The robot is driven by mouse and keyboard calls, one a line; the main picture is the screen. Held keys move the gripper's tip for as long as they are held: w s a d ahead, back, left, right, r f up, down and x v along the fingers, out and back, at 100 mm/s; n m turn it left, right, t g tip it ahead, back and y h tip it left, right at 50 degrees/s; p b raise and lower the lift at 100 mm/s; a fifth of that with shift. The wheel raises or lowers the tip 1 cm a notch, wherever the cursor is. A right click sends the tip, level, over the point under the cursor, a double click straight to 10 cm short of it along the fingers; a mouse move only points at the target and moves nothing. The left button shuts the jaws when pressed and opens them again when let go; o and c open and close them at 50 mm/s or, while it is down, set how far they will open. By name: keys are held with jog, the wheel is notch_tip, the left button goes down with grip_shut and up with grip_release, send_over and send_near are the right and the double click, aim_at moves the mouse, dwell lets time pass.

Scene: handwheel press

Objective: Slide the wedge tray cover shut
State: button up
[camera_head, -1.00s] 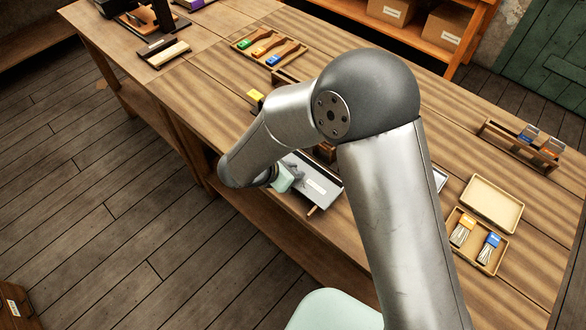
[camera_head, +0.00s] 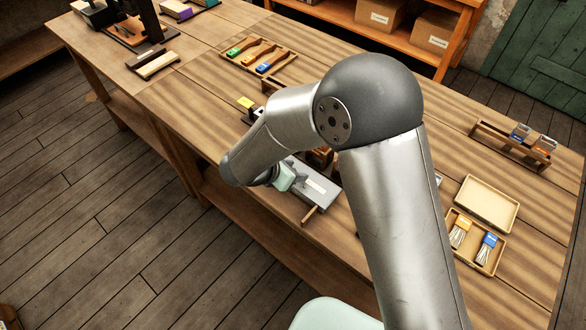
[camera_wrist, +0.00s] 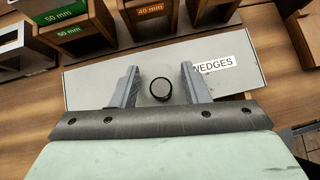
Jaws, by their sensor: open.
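The wedge tray cover (camera_wrist: 85,85) is a flat grey panel with a white label reading WEDGES and a round black knob (camera_wrist: 160,89). In the head view the grey cover (camera_head: 322,186) lies near the bench's front edge, partly hidden by my arm. My gripper (camera_wrist: 160,72) is open over the cover. Its two fingers stand on either side of the knob, with a gap visible on each side. In the head view my gripper (camera_head: 292,181) is mostly hidden behind my wrist. How far the cover is open cannot be told.
Wooden blocks with a green 50 mm label (camera_wrist: 78,32) and an orange 40 mm label (camera_wrist: 150,15) stand just beyond the cover. A brush tray (camera_head: 473,243) lies to the right. A rack (camera_head: 511,146) stands at the far right.

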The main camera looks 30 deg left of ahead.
jog(key=b+v, duration=0.2)
jog(key=v, duration=1.5)
jog(key=shift+s+b, duration=0.2)
jog(key=shift+b, duration=0.2)
jog(key=shift+r, duration=0.1)
jog(key=w+d+r+m+g+h, duration=0.1)
jog(key=w+d+m+g, duration=0.4)
jog(key=d, duration=0.7)
jog(key=w+d+r+m+h, duration=0.1)
jog(key=w+d+m, duration=0.3)
jog(key=d+m, duration=0.5)
jog(key=s+d+m+g+y, duration=0.1)
jog(key=s+d+m, duration=0.2)
jog(key=d+m, duration=0.3)
jog(key=s+d+m+y, duration=0.2)
jog(key=d+m, duration=0.4)
jog(key=d, duration=0.2)
jog(key=s+d+f+m+g+y, duration=0.1)
jog(key=s+d+m+y, duration=0.1)
jog(key=d+m, duration=0.4)
jog(key=shift+s+d+g, duration=0.3)
jog(key=shift+s+d, duration=0.55)
jog(key=shift+d, duration=0.15)
